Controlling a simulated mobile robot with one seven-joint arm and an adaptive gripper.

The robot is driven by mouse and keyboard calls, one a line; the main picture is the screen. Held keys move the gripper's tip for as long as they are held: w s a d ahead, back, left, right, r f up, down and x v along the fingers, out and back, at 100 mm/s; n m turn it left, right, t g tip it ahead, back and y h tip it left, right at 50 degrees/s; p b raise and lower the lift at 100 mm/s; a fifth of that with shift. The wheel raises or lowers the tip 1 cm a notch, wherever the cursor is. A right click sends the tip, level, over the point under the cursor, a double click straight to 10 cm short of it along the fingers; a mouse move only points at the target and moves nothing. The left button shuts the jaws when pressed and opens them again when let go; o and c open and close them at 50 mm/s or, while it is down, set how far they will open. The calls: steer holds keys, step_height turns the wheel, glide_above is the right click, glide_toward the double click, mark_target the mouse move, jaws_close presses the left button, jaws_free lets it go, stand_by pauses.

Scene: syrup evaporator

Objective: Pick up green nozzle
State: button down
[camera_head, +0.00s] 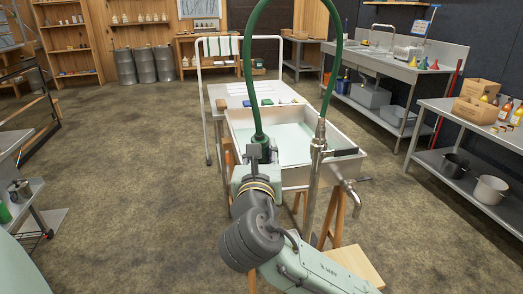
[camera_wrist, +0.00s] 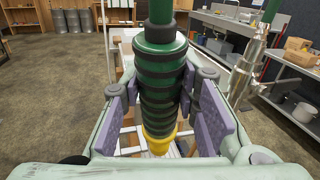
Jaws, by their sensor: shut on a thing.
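The green nozzle (camera_wrist: 160,85) is a ribbed green and black cylinder with a yellow tip in the middle of the wrist view. My gripper (camera_wrist: 161,105) is shut on it, with a purple-grey pad on each side. The nozzle stands roughly upright between the pads, yellow end down. In the head view my gripper (camera_head: 258,153) is at the left side of the white basin, and it mostly hides the nozzle. A green hose (camera_head: 246,50) rises from the nozzle's top and arches over to a metal standpipe (camera_head: 317,150) on the right.
The white basin (camera_head: 297,176) stands on wooden legs beyond my arm. The standpipe with its tap (camera_head: 350,190) stands close to the right of my gripper. A table with coloured items (camera_head: 280,100) is behind the basin. A steel bench (camera_head: 470,115) is at right. Open floor lies left.

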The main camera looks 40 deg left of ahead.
steer(key=shift+s+d+f+b, duration=0.15)
steer(key=shift+s+f+b, duration=0.35)
steer(key=shift+b, duration=0.4)
steer(key=r+b+v, duration=0.1)
steer(key=b+v, duration=1.1)
steer(key=v, duration=0.1)
steer(key=shift+r+g, duration=0.15)
steer(key=shift+g, duration=0.25)
steer(key=shift+d+g+h+p, duration=0.1)
steer(key=shift+g+h+p, duration=0.4)
steer(key=shift+p, duration=0.5)
steer(key=shift+m, duration=0.3)
steer(key=shift+p, duration=0.45)
